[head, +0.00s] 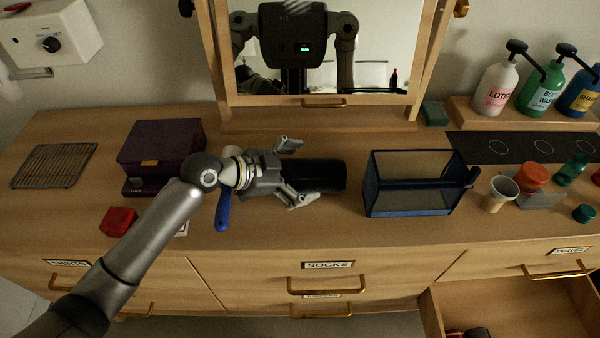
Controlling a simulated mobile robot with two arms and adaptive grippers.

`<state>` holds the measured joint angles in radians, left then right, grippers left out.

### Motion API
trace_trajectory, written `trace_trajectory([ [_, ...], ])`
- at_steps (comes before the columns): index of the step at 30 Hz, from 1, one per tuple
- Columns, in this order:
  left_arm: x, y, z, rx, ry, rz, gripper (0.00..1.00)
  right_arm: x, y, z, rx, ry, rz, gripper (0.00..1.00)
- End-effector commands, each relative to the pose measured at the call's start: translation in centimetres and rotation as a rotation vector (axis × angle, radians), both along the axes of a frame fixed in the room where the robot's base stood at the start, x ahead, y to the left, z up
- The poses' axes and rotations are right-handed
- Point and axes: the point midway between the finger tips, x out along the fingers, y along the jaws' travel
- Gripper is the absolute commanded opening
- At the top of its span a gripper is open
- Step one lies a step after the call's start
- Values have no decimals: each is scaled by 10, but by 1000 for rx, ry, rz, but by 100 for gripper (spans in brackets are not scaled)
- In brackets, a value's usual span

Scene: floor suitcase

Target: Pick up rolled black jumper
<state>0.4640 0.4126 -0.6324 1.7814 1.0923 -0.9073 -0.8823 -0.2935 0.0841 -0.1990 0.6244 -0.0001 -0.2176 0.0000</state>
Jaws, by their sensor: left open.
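The rolled black jumper (328,175) lies on its side on the wooden dresser top, in the middle of the head view. My left gripper (296,172) comes in from the left with its fingers open. One finger is on the far side of the roll's left part and one on the near side. The gripper's palm covers the roll's left end. I cannot tell whether the fingers touch the roll. My right gripper does not show.
A blue-framed caddy (410,211) stands just right of the roll. A purple box (160,146) and a red box (118,221) are at left. A blue-handled item (223,211) lies by my left wrist. A mirror (345,75) stands behind. An open drawer (505,302) is at lower right.

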Motion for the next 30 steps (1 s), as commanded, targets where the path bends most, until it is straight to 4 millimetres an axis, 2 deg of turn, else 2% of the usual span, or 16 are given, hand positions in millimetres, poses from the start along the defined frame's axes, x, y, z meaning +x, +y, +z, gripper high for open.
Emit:
trace_trajectory([
  [3, 0, 0, 0, 0, 0, 0, 97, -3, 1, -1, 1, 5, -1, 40],
  [15, -1, 0, -1, 0, 2, -1, 47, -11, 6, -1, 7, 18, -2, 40],
  [23, 0, 0, 3, -2, 0, -1, 47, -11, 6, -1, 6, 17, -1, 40],
  [26, 1, 0, 15, -2, -5, -2, 47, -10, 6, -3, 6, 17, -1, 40],
  [30, 1, 0, 42, -2, -8, -2, 47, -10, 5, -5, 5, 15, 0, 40],
])
